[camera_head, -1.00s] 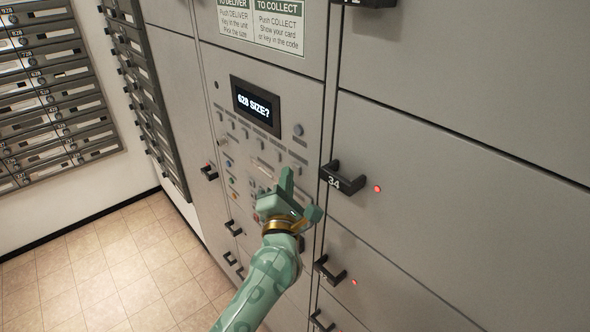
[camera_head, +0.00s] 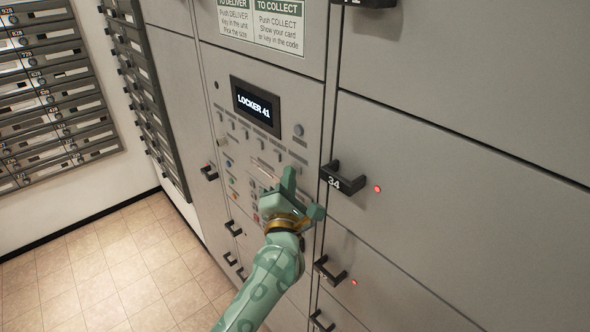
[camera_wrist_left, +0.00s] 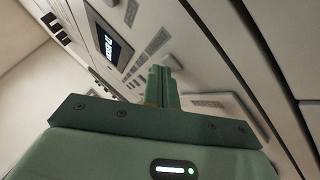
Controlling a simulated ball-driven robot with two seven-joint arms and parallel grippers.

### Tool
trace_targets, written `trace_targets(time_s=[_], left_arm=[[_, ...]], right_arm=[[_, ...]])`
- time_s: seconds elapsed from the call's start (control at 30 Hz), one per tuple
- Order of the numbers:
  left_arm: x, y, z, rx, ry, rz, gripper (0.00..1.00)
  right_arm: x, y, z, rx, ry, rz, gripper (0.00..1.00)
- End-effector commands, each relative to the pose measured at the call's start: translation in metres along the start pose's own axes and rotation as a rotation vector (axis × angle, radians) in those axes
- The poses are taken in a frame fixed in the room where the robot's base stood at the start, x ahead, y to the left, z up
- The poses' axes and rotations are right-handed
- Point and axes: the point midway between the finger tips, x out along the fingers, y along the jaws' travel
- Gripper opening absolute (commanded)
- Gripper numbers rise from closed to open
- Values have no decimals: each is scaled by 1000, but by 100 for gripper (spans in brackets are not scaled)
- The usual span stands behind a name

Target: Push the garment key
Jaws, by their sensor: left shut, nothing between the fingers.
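The locker control panel (camera_head: 222,100) is a grey plate with a dark display (camera_head: 257,104) that reads "LOCKER 41". A slanting row of small keys (camera_head: 247,134) sits below the display, with more buttons and coloured keys (camera_head: 233,180) lower down. My right gripper is not in view.
Locker doors with dark handles, one marked 34 (camera_head: 343,178), lie right of the panel, with red lights (camera_head: 377,189). Instruction signs (camera_head: 280,22) are above. Mailbox banks (camera_head: 50,95) stand at left. The tiled floor (camera_head: 115,260) is clear.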

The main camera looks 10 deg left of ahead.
Motion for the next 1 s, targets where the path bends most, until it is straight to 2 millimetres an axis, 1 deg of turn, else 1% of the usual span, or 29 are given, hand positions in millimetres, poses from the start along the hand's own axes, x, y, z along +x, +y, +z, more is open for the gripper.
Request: trace_targets(time_s=[0.27, 0.67, 1.0], left_arm=[[-9, 8, -6, 0, 0, -1, 0], [-12, 10, -8, 1, 0, 0, 0], [-35, 27, -25, 2, 0, -1, 0]], right_arm=[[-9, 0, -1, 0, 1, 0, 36], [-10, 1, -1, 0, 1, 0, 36], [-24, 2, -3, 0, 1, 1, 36]])
